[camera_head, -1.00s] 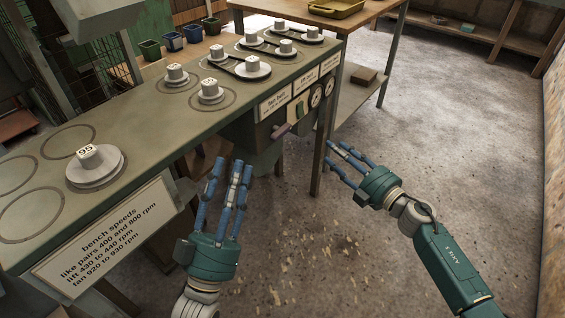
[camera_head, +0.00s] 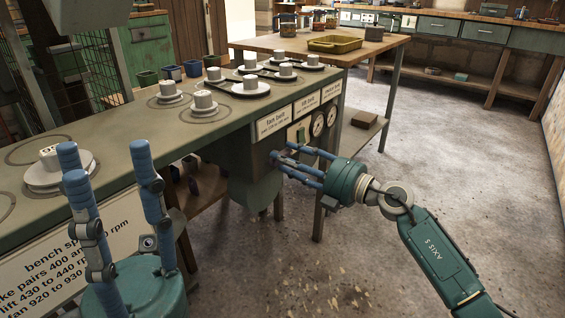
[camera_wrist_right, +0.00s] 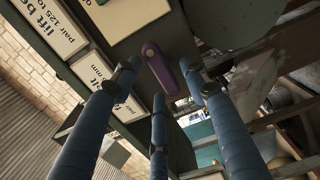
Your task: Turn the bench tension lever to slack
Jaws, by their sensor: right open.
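My left gripper (camera_head: 106,165) is open and empty, fingers up, in front of the bench speeds sign (camera_head: 50,268).
The green bench (camera_head: 130,150) carries several pulleys on its top. A wooden table (camera_head: 290,43) with a yellow tray (camera_head: 336,44) stands behind. The floor (camera_head: 420,150) to the right is clear.

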